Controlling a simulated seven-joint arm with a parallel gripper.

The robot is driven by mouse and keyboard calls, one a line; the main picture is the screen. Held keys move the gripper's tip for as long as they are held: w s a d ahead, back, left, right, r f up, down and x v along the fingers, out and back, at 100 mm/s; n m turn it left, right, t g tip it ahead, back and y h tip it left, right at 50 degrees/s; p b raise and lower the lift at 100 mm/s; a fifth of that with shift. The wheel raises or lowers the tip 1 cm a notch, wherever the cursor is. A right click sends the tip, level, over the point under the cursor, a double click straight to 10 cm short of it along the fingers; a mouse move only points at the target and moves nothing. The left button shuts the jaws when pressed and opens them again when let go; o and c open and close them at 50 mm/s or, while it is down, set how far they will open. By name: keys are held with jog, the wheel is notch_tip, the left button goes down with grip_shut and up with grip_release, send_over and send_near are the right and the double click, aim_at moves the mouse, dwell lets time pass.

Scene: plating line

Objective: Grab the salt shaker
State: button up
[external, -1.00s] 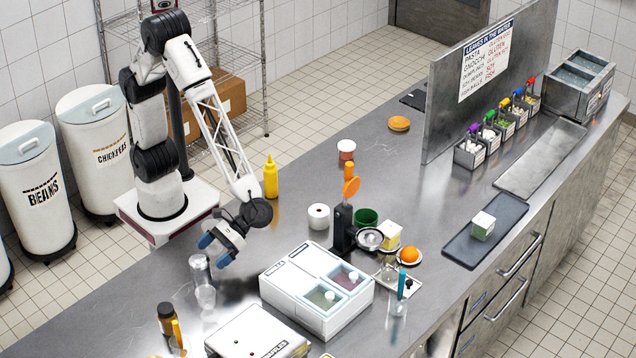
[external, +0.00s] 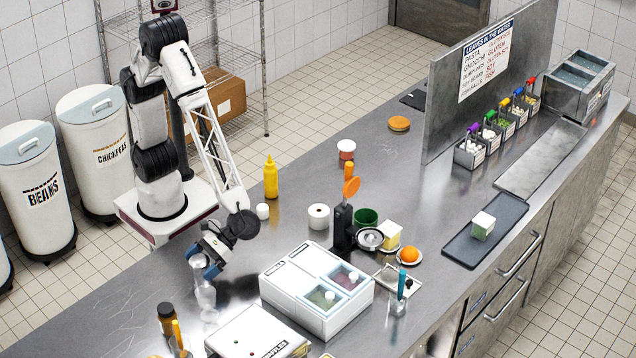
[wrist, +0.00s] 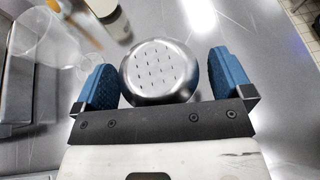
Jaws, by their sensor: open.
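The salt shaker has a rounded steel cap (wrist: 160,65) with rows of small holes. In the wrist view it sits between the two blue fingers of my gripper (wrist: 164,75). The fingers are spread, one on each side of the cap; the left one is very near it, and I cannot tell whether it touches. In the external view my gripper (external: 204,262) is low over the steel counter and hides most of the shaker.
A clear glass (external: 206,298) stands just in front of my gripper. A white box with two wells (external: 300,262) is to the right, and a brown jar (external: 166,318) is nearer the front. A yellow squeeze bottle (external: 271,178) and a small white item (external: 262,211) stand behind.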

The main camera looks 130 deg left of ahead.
jog(key=shift+c, duration=0.5)
jog(key=c, duration=1)
jog(key=shift+r, duration=0.15)
jog(key=shift+r, duration=4.9)
